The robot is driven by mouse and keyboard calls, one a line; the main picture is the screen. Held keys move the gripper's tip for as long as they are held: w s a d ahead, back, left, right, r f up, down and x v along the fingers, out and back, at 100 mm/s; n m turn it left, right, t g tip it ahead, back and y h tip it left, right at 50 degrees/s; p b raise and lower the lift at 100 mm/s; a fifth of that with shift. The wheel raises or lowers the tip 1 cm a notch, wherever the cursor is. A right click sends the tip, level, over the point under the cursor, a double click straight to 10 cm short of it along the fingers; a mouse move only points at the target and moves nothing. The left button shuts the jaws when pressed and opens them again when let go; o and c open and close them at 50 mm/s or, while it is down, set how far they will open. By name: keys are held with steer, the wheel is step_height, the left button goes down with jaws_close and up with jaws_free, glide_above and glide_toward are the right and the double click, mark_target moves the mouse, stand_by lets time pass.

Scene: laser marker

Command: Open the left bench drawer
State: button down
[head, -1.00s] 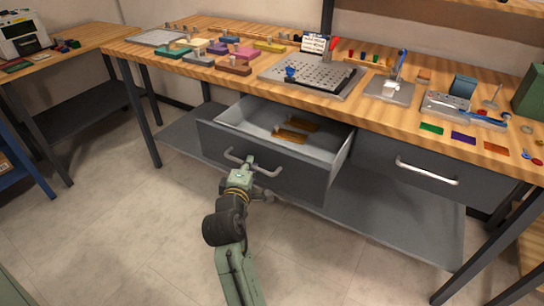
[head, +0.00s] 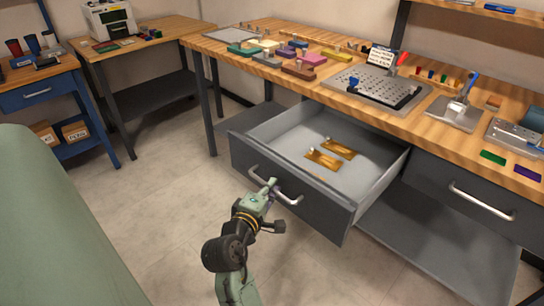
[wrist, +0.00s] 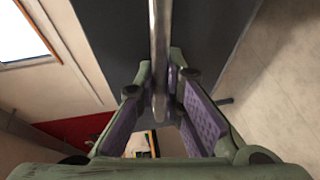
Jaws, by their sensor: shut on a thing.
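The left bench drawer (head: 292,201) is pulled well out from under the wooden bench, with its grey inside showing. Two brass-coloured plates (head: 335,147) with small knobs lie inside it. My gripper (head: 272,187) is at the drawer's front, on its silver bar handle (head: 288,198). In the wrist view the handle (wrist: 158,60) runs between the two purple-padded fingers (wrist: 165,105), which are closed around it. The dark drawer front (wrist: 205,40) lies behind the handle. The fingertips are small in the head view.
The right drawer (head: 478,196) is shut beside it. The bench top (head: 320,91) carries coloured blocks, a perforated plate (head: 380,84) and small fixtures. A lower shelf (head: 440,245) lies under the bench. The floor (head: 150,215) left of the drawer is clear.

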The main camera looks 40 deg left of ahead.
steer(key=c, duration=1.7)
jaws_free()
steer(key=v, duration=1.2)
steer(key=shift+r, duration=0.1)
